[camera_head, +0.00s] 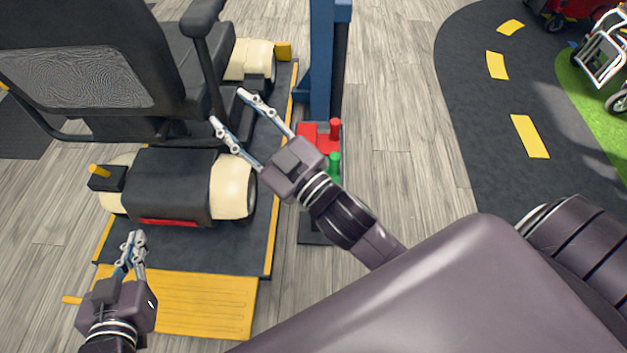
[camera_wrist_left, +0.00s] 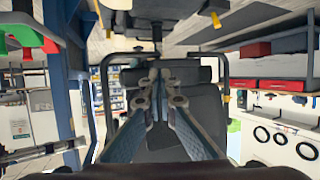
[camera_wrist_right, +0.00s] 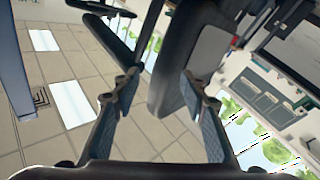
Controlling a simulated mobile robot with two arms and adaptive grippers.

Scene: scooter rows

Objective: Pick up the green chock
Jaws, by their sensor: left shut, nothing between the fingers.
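The green chock (camera_head: 334,163) stands beside the red chock (camera_head: 320,135) on a small stand at the foot of the blue post. My right wrist partly covers the green chock in the head view. What appears to be the same green piece shows at the upper left of the left wrist view (camera_wrist_left: 22,38). My right gripper (camera_head: 228,106) is open and empty, its fingers pointing away from the green chock toward the scooter seat. My left gripper (camera_head: 137,240) is shut and empty, low behind the scooter's rear, well left of the chock.
A mobility scooter (camera_head: 158,185) with a dark seat (camera_head: 80,70) stands on a black platform with a yellow ramp (camera_head: 205,305). The blue post (camera_head: 322,60) rises beside it. Grey floor (camera_head: 400,130) is clear to the right, before a dark painted road (camera_head: 480,120).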

